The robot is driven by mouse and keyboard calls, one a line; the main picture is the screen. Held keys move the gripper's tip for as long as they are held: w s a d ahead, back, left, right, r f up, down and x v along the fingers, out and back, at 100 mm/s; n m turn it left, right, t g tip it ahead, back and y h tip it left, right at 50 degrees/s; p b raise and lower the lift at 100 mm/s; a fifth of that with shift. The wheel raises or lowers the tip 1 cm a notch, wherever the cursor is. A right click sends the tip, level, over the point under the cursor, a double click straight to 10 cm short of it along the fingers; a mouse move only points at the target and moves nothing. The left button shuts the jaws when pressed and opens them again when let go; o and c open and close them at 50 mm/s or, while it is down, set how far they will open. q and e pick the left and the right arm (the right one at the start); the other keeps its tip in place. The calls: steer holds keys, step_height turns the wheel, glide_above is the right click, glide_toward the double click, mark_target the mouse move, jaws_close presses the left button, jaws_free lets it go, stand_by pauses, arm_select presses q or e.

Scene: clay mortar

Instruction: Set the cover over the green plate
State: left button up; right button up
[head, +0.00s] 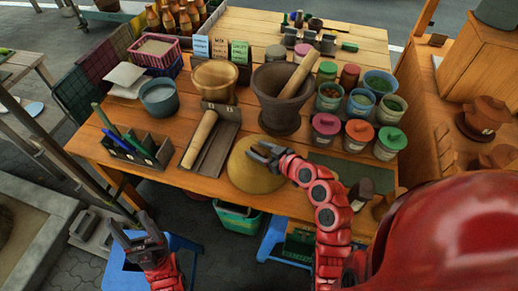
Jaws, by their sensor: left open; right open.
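A tan, rounded dome-like thing (252,172), which looks like the cover, sits at the front edge of the wooden table. My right gripper (263,153) is open over its upper right side; I cannot tell whether it touches. No green plate shows clearly; a flat dark green piece (338,168) lies to the right of the dome, partly hidden by my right arm. Anything under the dome is hidden. My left gripper (130,238) is open and empty, low at the left, in front of the table and away from the dome.
A dark mortar with a wooden pestle (281,115) stands just behind the dome. Several lidded jars (359,135) stand to the right. A wooden roller (200,138) on a slate tray and a dark caddy (138,148) are to the left.

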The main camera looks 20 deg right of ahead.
steer(key=shift+r, duration=0.5)
step_height(320, 180, up, 3)
steer(key=shift+s+f+p, duration=0.1)
steer(key=shift+s+p, duration=0.05)
steer(key=shift+p, duration=0.25)
steer(key=s, duration=0.2)
steer(key=s+a+b, duration=0.1)
steer(key=shift+s+f, duration=0.15)
steer(key=shift+s, duration=0.25)
steer(key=shift+s+a+r+p, duration=0.15)
steer(key=shift+s+r+p, duration=0.05)
steer(key=shift+s, duration=0.3)
steer(key=shift+s+a+r+p, duration=0.15)
steer(key=shift+s+r, duration=0.05)
steer(key=shift+s, duration=0.3)
steer(key=s+a+p, duration=0.2)
steer(key=s+p, duration=0.5)
steer(key=s, duration=0.2)
steer(key=shift+s+a+r, duration=0.15)
steer(key=shift+a+r, duration=0.2)
steer(key=shift+a, duration=0.05)
